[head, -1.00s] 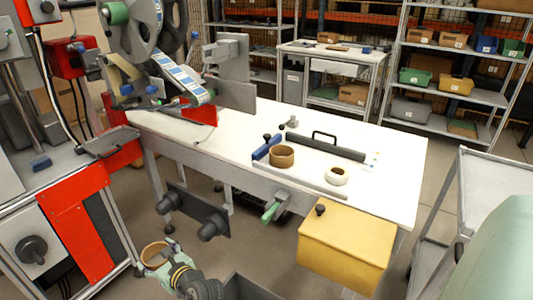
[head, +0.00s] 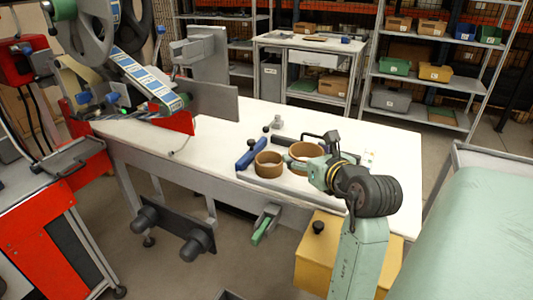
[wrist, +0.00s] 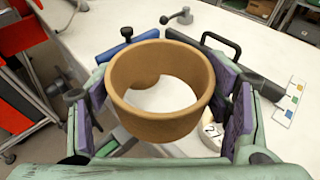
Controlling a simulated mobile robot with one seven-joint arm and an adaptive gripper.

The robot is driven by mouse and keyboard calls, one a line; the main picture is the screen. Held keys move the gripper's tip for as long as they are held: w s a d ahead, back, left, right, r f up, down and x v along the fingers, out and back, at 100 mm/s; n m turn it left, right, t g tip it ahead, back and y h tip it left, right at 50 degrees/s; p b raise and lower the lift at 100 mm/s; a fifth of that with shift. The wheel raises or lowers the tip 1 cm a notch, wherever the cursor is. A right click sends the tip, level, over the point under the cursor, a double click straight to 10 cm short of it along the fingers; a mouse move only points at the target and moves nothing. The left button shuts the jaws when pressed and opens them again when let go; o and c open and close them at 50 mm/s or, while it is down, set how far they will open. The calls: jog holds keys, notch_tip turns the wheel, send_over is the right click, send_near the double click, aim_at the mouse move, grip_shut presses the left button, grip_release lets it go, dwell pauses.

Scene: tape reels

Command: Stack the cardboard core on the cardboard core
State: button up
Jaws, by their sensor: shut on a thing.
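My gripper (head: 316,166) is shut on a brown cardboard core (head: 301,154), holding it upright over the white table. In the wrist view the held core (wrist: 160,122) sits between the two purple-padded fingers. The other cardboard core (head: 268,168) stands on the table, just left of the held one in the head view. In the wrist view a brown part of it (wrist: 141,82) shows through the held core's opening, lower down; the rest is hidden. The two cores are not stacked.
A dark bar with a handle (wrist: 215,55) lies behind. A white roll (wrist: 211,132) is partly hidden near the right finger.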

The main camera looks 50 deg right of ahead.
jog(key=shift+d+r, duration=0.2)
jog(key=w+d+p, duration=0.1)
jog(key=w, duration=0.3)
jog(key=w+f+p, duration=0.1)
jog(key=w+p, duration=0.1)
jog(key=w, duration=0.3)
jog(key=w+d+p, duration=0.1)
jog(key=w, duration=0.4)
jog(key=shift+d+f, duration=0.15)
jog(key=shift+d, duration=0.15)
jog(key=f+p, duration=0.1)
jog(key=f, duration=0.1)
jog(key=w+f, duration=0.1)
jog(key=shift+d+f+p, duration=0.1)
jog(key=shift+f+p, duration=0.25)
jog(key=shift+p, duration=0.05)
jog(key=shift+f, duration=0.1)
jog(key=shift+f, duration=0.55)
jog(key=o, duration=1.1)
jog(key=shift+o, duration=0.2)
